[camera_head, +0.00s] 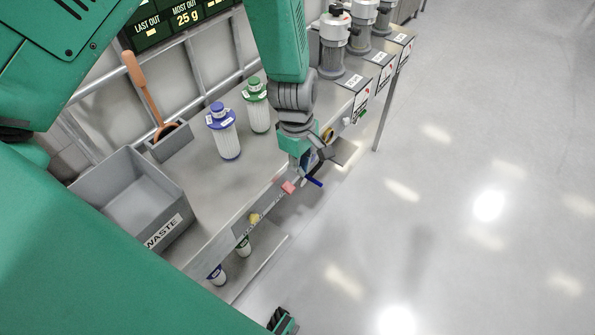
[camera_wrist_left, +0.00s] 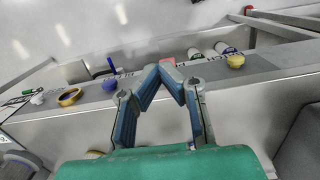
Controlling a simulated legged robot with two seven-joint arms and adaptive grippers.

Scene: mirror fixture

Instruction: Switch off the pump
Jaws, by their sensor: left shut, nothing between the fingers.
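My left gripper (camera_head: 304,172) is at the front panel (camera_head: 268,200) of the bench. In the left wrist view its fingers (camera_wrist_left: 168,68) meet at the tips, shut and empty. A red block (camera_wrist_left: 167,61) shows just behind the tips; I cannot tell whether they touch it. The same red block (camera_head: 288,187) and a blue lever (camera_head: 314,181) sit on the panel in the head view. A yellow knob (camera_head: 255,218) is farther along it, and a yellow ring (camera_head: 328,135) is on the other side. I cannot read which control is the pump's. My right gripper is not seen.
On the bench stand a blue-capped canister (camera_head: 223,137), a green-capped one (camera_head: 257,110), a grey waste bin (camera_head: 135,190) and a holder with a wooden-handled tool (camera_head: 142,90). Grey machines (camera_head: 334,45) stand at the far end. The floor (camera_head: 480,150) at right is clear.

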